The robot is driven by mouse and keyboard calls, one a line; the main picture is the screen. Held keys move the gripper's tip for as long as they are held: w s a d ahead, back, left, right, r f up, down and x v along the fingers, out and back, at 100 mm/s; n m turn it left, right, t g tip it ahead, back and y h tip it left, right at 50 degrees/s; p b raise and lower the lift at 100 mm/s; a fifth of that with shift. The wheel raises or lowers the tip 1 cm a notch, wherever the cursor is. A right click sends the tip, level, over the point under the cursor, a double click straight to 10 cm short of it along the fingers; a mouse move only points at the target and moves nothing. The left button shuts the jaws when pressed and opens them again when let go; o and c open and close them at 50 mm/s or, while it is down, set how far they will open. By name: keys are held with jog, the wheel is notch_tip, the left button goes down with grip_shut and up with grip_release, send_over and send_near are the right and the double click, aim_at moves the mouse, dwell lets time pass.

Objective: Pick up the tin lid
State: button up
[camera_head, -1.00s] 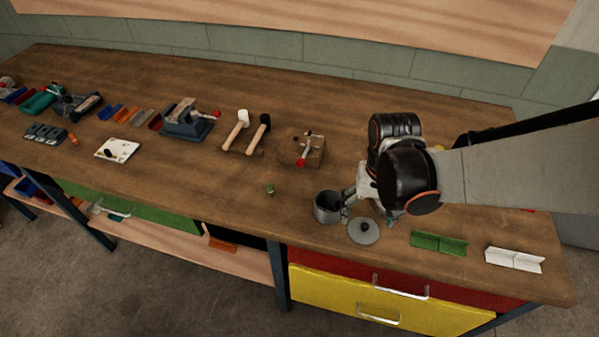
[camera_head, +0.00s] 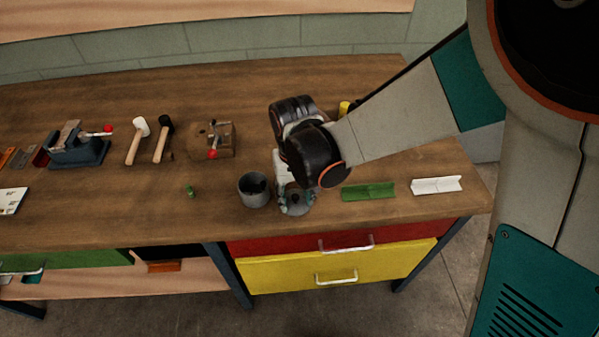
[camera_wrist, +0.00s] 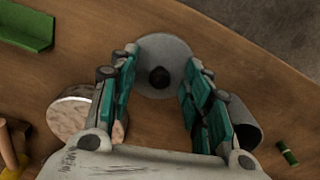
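The tin lid is a grey disc with a dark knob. In the wrist view the lid (camera_wrist: 163,60) lies on the bench just beyond and between the fingertips. My gripper (camera_wrist: 160,68) is open and empty, with one finger on each side of the knob. In the head view my gripper (camera_head: 294,206) is over the lid (camera_head: 299,207) and hides part of it. The grey tin (camera_head: 254,190) stands upright and open just left of the lid. In the wrist view the tin (camera_wrist: 243,125) is at the right, partly behind a finger.
A green angle piece (camera_head: 368,191) and a white one (camera_head: 436,186) lie to the right. A small green item (camera_head: 191,191) is left of the tin. A wooden block with a red-knobbed clamp (camera_head: 213,141) and two mallets stand farther back. The bench's front edge is close.

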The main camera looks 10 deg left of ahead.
jog(key=shift+f, duration=0.1)
grip_shut()
dwell(0.3)
